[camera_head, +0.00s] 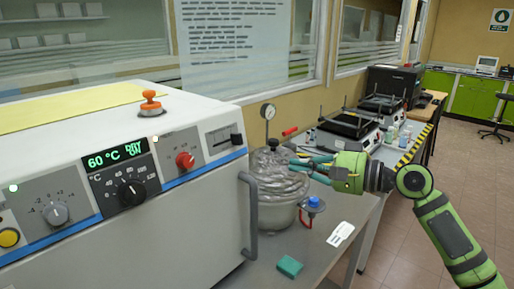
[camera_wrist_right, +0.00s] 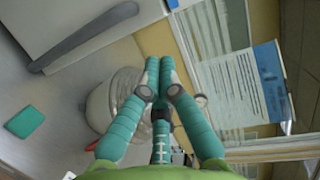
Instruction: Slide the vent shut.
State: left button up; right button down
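A narrow black slider (camera_head: 236,139) sits in a slot at the right end of the oven's (camera_head: 205,185) front panel, right of the red knob; I take it for the vent. Its exact setting is too small to tell. My right gripper (camera_head: 291,154) has teal fingers and hangs in front of the pot, right of the slider and clear of the panel, pointing left. In the right wrist view its fingertips (camera_wrist_right: 160,62) lie side by side, touching, with nothing between them. My left gripper is out of view.
The oven's grey handle (camera_head: 250,215) stands out below the slider. A metal pot with a gauge (camera_head: 268,111) stands behind my right gripper. An orange knob (camera_head: 151,103) tops the oven.

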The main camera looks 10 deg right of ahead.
aim_at(239, 132)
notch_tip(239, 132, up, 6)
jog(key=d+f+m+t, duration=0.1)
jog(key=d, duration=0.1)
jog(key=shift+y, duration=0.5)
jog(key=w+a+p, duration=0.1)
jog(key=a+p, duration=0.1)
jog(key=a, duration=0.1)
jog(key=w+a+p, duration=0.2)
jog(key=a, duration=0.1)
jog(key=w+a+r+p, duration=0.1)
jog(key=w+a+p, duration=0.1)
jog(key=a+p, duration=0.1)
jog(key=shift+a, duration=0.6)
jog(key=shift+s+a, duration=0.2)
jog(key=shift+s, duration=0.1)
jog(key=shift+w+f, duration=0.1)
jog(key=shift+a, duration=0.1)
